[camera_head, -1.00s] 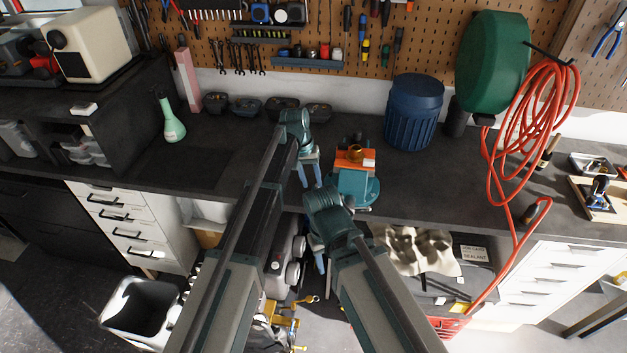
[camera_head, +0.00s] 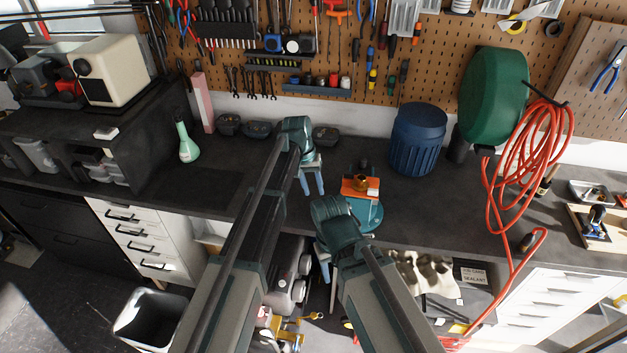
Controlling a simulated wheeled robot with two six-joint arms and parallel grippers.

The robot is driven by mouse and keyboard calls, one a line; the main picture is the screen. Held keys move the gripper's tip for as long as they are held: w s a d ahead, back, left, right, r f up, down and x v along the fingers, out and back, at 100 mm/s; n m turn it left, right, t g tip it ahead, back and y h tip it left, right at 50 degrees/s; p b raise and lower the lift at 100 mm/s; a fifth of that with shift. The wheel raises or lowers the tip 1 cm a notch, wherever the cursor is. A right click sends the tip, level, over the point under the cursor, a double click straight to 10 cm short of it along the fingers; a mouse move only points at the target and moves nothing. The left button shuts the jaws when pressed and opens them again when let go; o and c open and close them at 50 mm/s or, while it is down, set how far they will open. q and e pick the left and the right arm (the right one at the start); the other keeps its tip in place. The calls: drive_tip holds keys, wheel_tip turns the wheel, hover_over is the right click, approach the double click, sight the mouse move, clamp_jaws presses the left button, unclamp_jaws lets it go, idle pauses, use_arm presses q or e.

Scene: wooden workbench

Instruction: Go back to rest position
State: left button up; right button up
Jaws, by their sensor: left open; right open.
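My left gripper (camera_head: 312,181) is the higher one, over the dark bench top, with its blue-grey fingers apart and nothing between them. It is left of the teal vise (camera_head: 368,215) with orange jaws and a small brass piece on top. My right gripper (camera_head: 328,272) is lower, at the bench's front edge, and its fingers point down. Its own wrist hides part of it. I see nothing held in it.
A blue barrel (camera_head: 417,140), a green hose reel (camera_head: 494,95) and a hanging red hose (camera_head: 520,150) are to the right. A green bottle (camera_head: 188,146) stands at the left. A grey bin (camera_head: 150,320) is on the floor.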

use_arm(q)
drive_tip(key=s+a+f+y+b, duration=0.1)
drive_tip(key=s+f+b, duration=0.3)
drive_tip(key=s, duration=0.5)
drive_tip(key=s+a+f+m+y+b, duration=0.1)
drive_tip(key=s+a+f+b, duration=0.2)
drive_tip(key=s, duration=0.7)
drive_tip(key=s+a+f+m+y+b, duration=0.1)
drive_tip(key=s+a+f+b, duration=0.1)
drive_tip(key=s+f+b, duration=0.5)
drive_tip(key=s+f, duration=0.1)
drive_tip(key=s, duration=0.1)
drive_tip(key=shift+s+a, duration=0.3)
drive_tip(key=shift+s, duration=0.1)
